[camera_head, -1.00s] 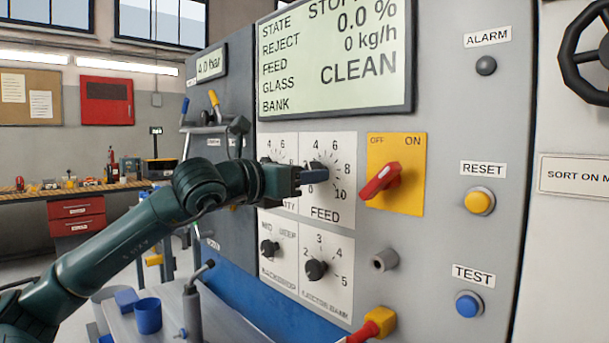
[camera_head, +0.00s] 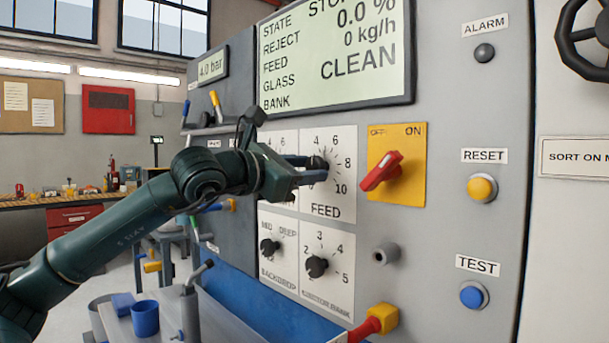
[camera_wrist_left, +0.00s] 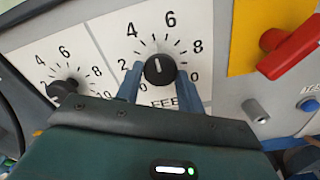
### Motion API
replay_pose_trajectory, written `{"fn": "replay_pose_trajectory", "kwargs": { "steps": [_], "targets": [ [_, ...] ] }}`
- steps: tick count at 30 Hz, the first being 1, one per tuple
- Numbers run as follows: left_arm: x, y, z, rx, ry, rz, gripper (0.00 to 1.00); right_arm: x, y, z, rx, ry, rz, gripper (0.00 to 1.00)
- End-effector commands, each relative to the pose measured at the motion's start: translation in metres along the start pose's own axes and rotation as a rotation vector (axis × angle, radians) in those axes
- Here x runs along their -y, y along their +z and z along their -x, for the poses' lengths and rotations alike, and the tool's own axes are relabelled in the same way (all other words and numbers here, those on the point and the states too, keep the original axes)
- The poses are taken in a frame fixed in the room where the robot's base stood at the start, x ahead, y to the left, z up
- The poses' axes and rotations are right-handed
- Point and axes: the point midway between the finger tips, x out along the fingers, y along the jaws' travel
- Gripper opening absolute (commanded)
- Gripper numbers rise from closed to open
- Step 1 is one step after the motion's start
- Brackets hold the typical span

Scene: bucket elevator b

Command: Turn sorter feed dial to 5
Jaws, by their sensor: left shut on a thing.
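The feed dial is a round black knob (camera_wrist_left: 160,70) on a white scale plate marked FEED, seen close in the left wrist view. Its white pointer line points nearly straight up, between 4 and 6. My left gripper (camera_wrist_left: 157,80) is shut on this knob, with one blue-grey finger on each side of it. In the head view the left gripper (camera_head: 316,170) reaches the feed dial (camera_head: 320,162) from the left and partly hides the plate. My right gripper is not in view.
A red switch (camera_head: 381,171) on a yellow plate sits right of the feed dial. Another dial (camera_wrist_left: 62,88) is on its left. Two smaller knobs are below, including the ejector bank knob (camera_head: 316,266). The display (camera_head: 335,60) is above and reads CLEAN.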

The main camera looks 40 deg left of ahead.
Motion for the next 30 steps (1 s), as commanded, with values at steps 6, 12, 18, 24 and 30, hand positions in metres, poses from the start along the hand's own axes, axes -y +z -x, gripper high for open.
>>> {"fn": "replay_pose_trajectory", "kwargs": {
  "steps": [6, 12, 18, 24, 30],
  "targets": [
    [-0.001, 0.001, 0.000, 0.001, 0.001, 0.002, 0.15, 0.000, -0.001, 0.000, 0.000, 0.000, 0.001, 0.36],
    [-0.001, 0.001, 0.000, 0.000, 0.001, 0.003, 0.54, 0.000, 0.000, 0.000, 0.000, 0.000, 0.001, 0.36],
    [0.000, 0.000, 0.000, 0.000, 0.000, 0.003, 0.59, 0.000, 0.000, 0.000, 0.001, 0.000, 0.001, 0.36],
    [0.000, -0.001, 0.005, 0.003, 0.002, 0.006, 0.59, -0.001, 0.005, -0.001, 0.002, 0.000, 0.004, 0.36],
    [0.002, -0.003, 0.033, 0.010, 0.001, 0.008, 0.59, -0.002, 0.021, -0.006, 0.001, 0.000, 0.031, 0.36]
  ]
}}
